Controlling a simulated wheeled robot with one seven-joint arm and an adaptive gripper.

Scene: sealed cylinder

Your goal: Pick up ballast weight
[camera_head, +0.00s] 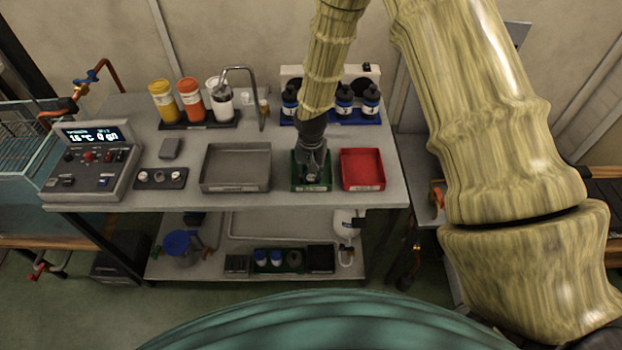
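My gripper (313,165) points down into the small green tray (312,188) on the bench. Its fingers are dark and small in this view, and I cannot tell whether they are open or shut. Something small and greyish shows between or below the fingertips inside the tray. I cannot tell whether it is the ballast weight or part of the gripper. The gripper hides much of the green tray's inside. No other thing can be surely named as the ballast weight.
A red tray (362,184) stands close right of the green one, and a grey tray (236,187) to its left. A small grey block (170,148) and a control box (92,168) stand further left. Bottles (344,100) stand behind my gripper, near a bent metal pipe (261,105).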

